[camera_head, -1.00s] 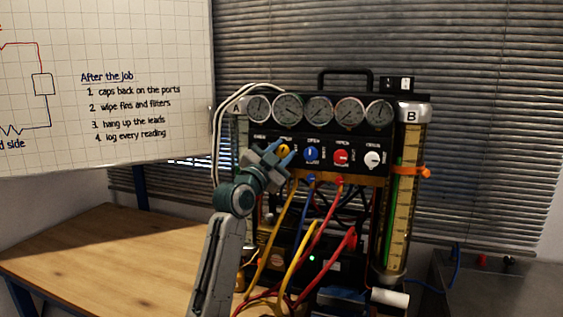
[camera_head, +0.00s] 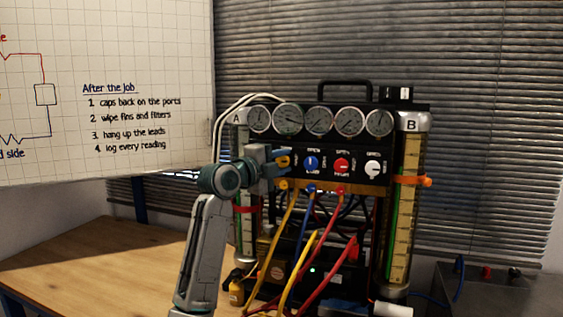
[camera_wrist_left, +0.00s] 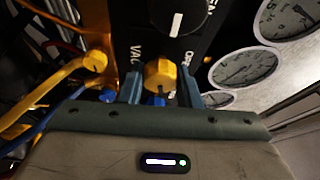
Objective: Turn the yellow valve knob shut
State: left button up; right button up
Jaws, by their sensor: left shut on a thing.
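The yellow valve knob (camera_head: 283,161) is at the left end of the knob row on the black gauge panel, partly covered by my gripper. In the left wrist view the yellow knob (camera_wrist_left: 160,74) sits between the two blue fingers. My left gripper (camera_head: 281,160) reaches in from the left and is shut on this knob; the fingers also show in the left wrist view (camera_wrist_left: 161,86). I cannot tell which way the knob's pointer faces. My right gripper is not in view.
Blue (camera_head: 311,163), red (camera_head: 342,166) and white (camera_head: 373,169) knobs stand to the right. Round gauges (camera_head: 319,121) line up above. Yellow, blue and red hoses (camera_head: 317,244) hang below. Tube B (camera_head: 409,210) stands at the right. The wooden table (camera_head: 90,262) is bare at left.

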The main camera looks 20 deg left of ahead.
pick_arm(q)
jog(key=shift+f+m+g+p, duration=0.1)
jog(key=shift+m+g+p, duration=0.3)
jog(key=shift+m, duration=0.8)
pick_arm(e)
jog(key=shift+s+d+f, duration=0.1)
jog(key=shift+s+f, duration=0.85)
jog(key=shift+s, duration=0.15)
pick_arm(q)
jog(key=o, duration=1)
jog(key=shift+c, duration=0.2)
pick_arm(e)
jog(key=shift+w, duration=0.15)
pick_arm(q)
jog(key=shift+s+a, duration=0.15)
jog(key=shift+s, duration=0.15)
jog(key=b+v, duration=0.2)
jog(key=v, duration=0.8)
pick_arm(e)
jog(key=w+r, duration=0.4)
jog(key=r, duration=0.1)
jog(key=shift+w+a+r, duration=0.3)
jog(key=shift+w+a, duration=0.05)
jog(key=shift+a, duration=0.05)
